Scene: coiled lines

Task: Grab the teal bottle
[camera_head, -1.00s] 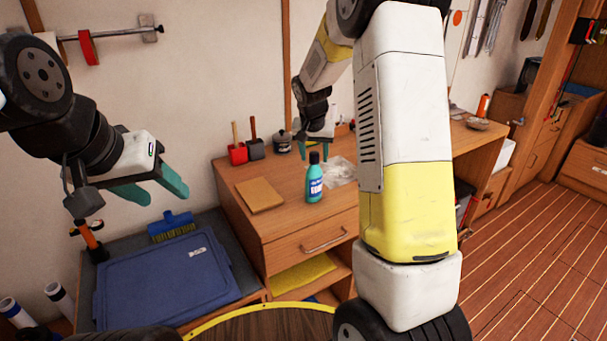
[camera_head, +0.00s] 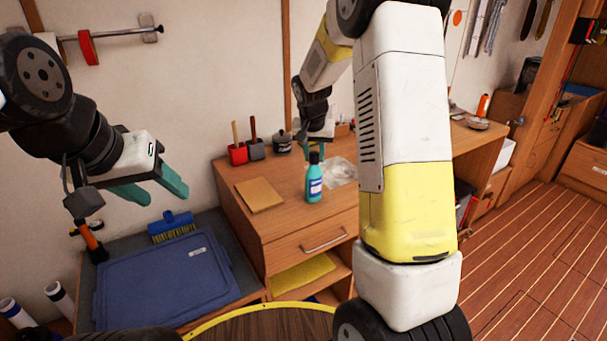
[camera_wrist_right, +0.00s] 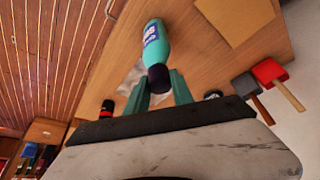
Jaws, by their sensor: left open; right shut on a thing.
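The teal bottle (camera_head: 314,184) with a dark cap stands upright on the wooden desk (camera_head: 285,222). My right gripper (camera_head: 314,150) reaches it from behind and is shut on its upper part near the cap. In the right wrist view the bottle (camera_wrist_right: 155,44) sits between the two teal fingers (camera_wrist_right: 160,88). In the head view the fingers are partly hidden behind the bottle. My left gripper (camera_head: 155,192) is open and empty, in the air at the left above the blue case.
A blue case (camera_head: 170,282) and a blue brush (camera_head: 171,225) are at lower left.

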